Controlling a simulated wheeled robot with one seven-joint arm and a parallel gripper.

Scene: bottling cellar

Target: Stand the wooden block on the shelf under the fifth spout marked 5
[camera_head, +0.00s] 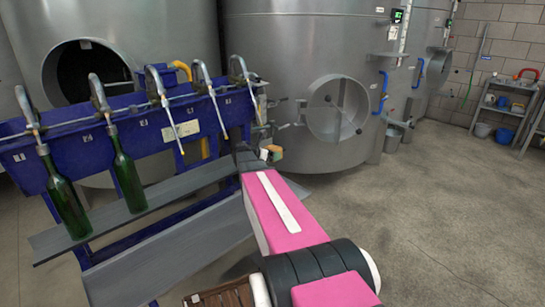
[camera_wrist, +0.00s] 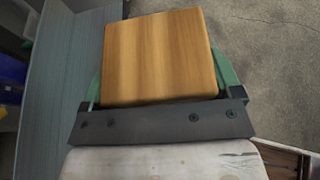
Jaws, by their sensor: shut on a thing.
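The wooden block (camera_wrist: 160,55), light brown with striped grain, is held between the green fingers of my gripper (camera_wrist: 160,85) in the wrist view. In the head view the block (camera_head: 276,153) is small, at the far end of my pink arm, and my gripper (camera_head: 269,154) partly hides it. The grey shelf (camera_head: 185,185) runs under the row of spouts; in the wrist view the shelf (camera_wrist: 68,75) lies left of the block. The block appears off the shelf's right end, not resting on it. The rightmost spout (camera_head: 238,68) stands above and left of my gripper; its number is too small to read.
Two green bottles (camera_head: 66,205) (camera_head: 128,180) stand on the shelf under the two leftmost spouts. The blue rack (camera_head: 85,150) carries the spouts. Steel tanks (camera_head: 290,60) stand behind. The shelf right of the bottles looks clear, though my arm hides part. Open floor (camera_head: 450,200) lies right.

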